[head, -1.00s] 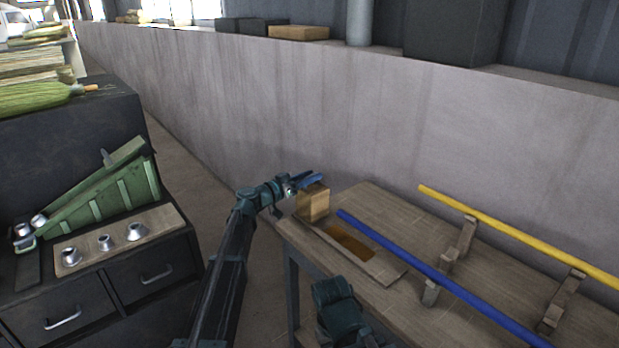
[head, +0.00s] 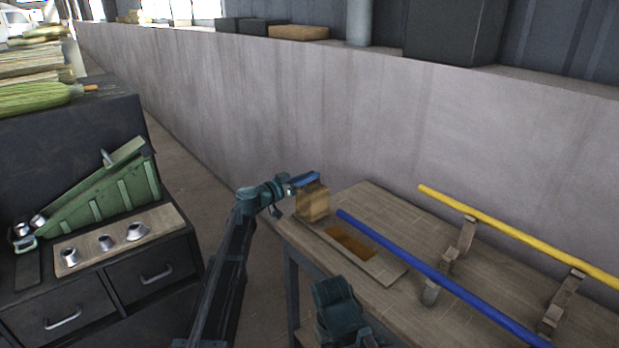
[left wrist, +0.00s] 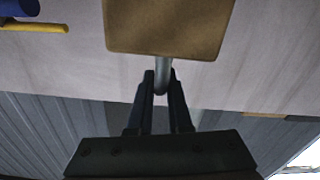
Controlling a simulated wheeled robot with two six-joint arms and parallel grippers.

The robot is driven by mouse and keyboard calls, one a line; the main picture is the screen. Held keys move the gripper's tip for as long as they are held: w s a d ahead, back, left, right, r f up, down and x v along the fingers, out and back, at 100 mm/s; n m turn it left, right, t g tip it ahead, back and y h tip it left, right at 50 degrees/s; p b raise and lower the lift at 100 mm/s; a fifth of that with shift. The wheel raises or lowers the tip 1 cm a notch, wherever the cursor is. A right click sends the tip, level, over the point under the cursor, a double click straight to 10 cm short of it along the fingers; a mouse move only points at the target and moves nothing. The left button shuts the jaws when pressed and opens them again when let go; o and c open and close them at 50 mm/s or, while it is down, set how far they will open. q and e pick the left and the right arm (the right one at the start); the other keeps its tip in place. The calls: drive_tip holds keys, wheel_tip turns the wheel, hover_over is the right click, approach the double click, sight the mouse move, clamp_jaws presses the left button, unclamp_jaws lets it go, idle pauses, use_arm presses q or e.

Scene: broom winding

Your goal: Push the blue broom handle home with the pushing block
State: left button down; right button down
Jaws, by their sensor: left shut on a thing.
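The pushing block (head: 312,204) is a light wooden cube at the left end of the table. It also fills the top of the left wrist view (left wrist: 168,25), where a grey metal post (left wrist: 161,78) sticks out of it. My left gripper (head: 304,181) is shut on that post, above the block in the head view. The blue broom handle (head: 400,249) lies on wooden supports, its near-left end close to the block with a gap between them. Its end shows in the left wrist view (left wrist: 18,8). My right gripper's fingers are not visible.
A yellow handle (head: 510,232) lies behind the blue one on wooden supports (head: 460,240). A flat wooden board with a brown recess (head: 372,262) lies on the table (head: 385,205). A grey wall runs behind. A dark cabinet (head: 155,275) with metal ferrules stands left.

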use_arm(q)
drive_tip(key=shift+s, duration=0.1)
idle(0.6)
drive_tip(key=s+d, duration=0.4)
drive_tip(key=s, duration=0.1)
drive_tip(key=shift+d, duration=0.1)
drive_tip(key=c, duration=0.8)
unclamp_jaws()
drive_tip(key=shift+w, duration=0.1)
drive_tip(key=shift+c, duration=0.2)
drive_tip(key=v, duration=1.4)
